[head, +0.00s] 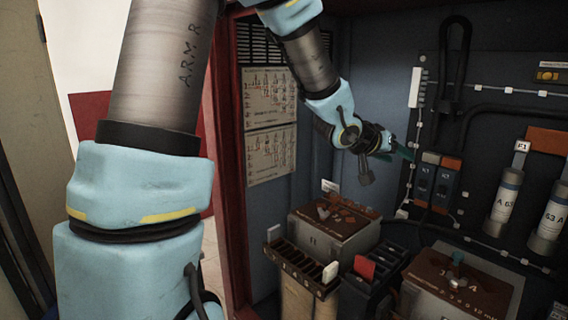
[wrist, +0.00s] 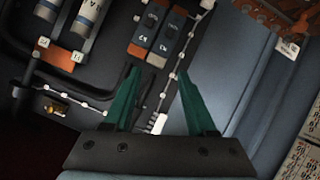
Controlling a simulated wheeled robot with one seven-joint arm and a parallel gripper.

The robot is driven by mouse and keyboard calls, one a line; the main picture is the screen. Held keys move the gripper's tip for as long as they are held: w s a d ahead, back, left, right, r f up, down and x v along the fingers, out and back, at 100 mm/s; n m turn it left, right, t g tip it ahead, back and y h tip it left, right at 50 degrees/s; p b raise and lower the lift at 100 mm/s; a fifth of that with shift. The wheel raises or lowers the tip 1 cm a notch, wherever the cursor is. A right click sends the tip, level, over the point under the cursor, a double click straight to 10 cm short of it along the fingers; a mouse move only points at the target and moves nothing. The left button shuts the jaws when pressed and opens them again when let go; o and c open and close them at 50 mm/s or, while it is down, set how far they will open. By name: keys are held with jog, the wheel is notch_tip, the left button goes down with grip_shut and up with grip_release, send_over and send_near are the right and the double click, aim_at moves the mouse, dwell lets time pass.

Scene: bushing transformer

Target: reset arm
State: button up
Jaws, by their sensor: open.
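My arm comes in from the upper left in the head view and bends down into the cabinet. My gripper (head: 405,153) hangs in front of the dark back panel, above the boxes on the cabinet floor. In the wrist view my gripper (wrist: 158,85) shows two green fingers spread well apart with nothing between them. Beyond the fingers is a pair of switches (wrist: 153,35), blue-grey and orange. The same switches (head: 436,180) sit just right of my gripper in the head view. I cannot tell the exact gap between them and the fingertips.
Fuses (head: 507,200) stand at the right. Below are a box with a rusty top (head: 335,235), another brown-topped box (head: 460,285), and a slotted holder (head: 300,275). A red-edged cabinet frame (head: 228,180) is at the left. Paper sheets (head: 270,125) hang on the side wall.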

jog(key=w+a+f+n+y, duration=0.15)
jog(key=a+f+y, duration=0.25)
jog(key=a, duration=0.8)
jog(key=w+a+f+n+y, duration=0.15)
jog(key=a+f+y, duration=0.25)
jog(key=a, duration=0.8)
jog(key=s+a+f+n+g+y, duration=0.1)
jog(key=s+a+f+g, duration=0.1)
jog(key=s+a, duration=0.4)
jog(key=s+a+f+n+g+y, duration=0.2)
jog(key=s+a, duration=0.5)
jog(key=a, duration=0.2)
jog(key=shift+f+n+g, duration=0.3)
